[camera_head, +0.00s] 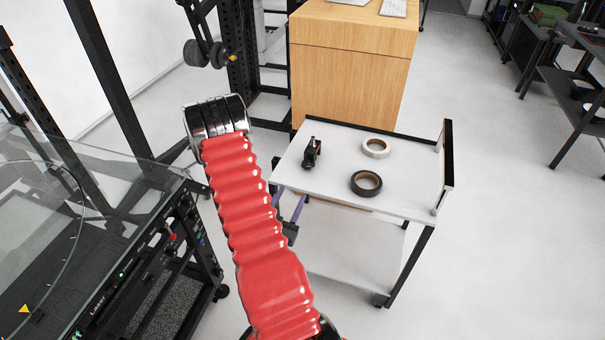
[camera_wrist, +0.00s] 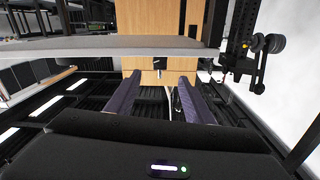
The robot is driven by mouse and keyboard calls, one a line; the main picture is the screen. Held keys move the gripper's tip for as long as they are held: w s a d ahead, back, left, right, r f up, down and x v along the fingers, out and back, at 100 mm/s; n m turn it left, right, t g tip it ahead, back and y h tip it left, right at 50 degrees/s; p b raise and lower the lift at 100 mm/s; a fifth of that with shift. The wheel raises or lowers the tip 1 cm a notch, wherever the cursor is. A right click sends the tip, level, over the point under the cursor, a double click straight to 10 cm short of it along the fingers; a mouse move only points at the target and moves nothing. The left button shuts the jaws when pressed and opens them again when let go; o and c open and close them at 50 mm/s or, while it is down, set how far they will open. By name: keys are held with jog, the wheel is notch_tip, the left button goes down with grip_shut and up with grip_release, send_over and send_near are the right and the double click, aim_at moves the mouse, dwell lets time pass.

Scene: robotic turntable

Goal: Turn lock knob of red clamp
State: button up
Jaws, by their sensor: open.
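A small black object with a little red on it (camera_head: 312,152) sits at the left edge of the white table top (camera_head: 335,185) in the head view. It may be the red clamp; its lock knob is too small to tell there. My gripper (camera_wrist: 157,84) has two purple fingers set wide apart in the wrist view, with no object held between them. Beyond the fingertips, a small dark and pale part (camera_wrist: 157,67) shows below the grey table edge; I cannot tell if it is the knob. In the head view, my red-sleeved arm partly hides the gripper, low beside the table's left edge.
A white tape roll (camera_head: 376,148) and a black tape roll (camera_head: 366,183) lie on the table top. A wooden cabinet (camera_head: 350,80) stands behind it. A glass-topped machine (camera_head: 60,240) is at the left. Floor is open to the right.

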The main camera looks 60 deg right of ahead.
aim_at(306, 166)
jog(key=shift+m, duration=0.5)
jog(key=shift+d, duration=0.1)
jog(key=d, duration=0.4)
jog(key=w+d, duration=0.1)
jog(key=d, duration=0.8)
jog(key=shift+w+d, duration=0.3)
jog(key=shift+w, duration=0.05)
jog(key=shift+c, duration=0.3)
jog(key=c, duration=1)
jog(key=shift+n, duration=0.3)
jog(key=shift+w+n, duration=0.1)
jog(key=shift+n, duration=2.7)
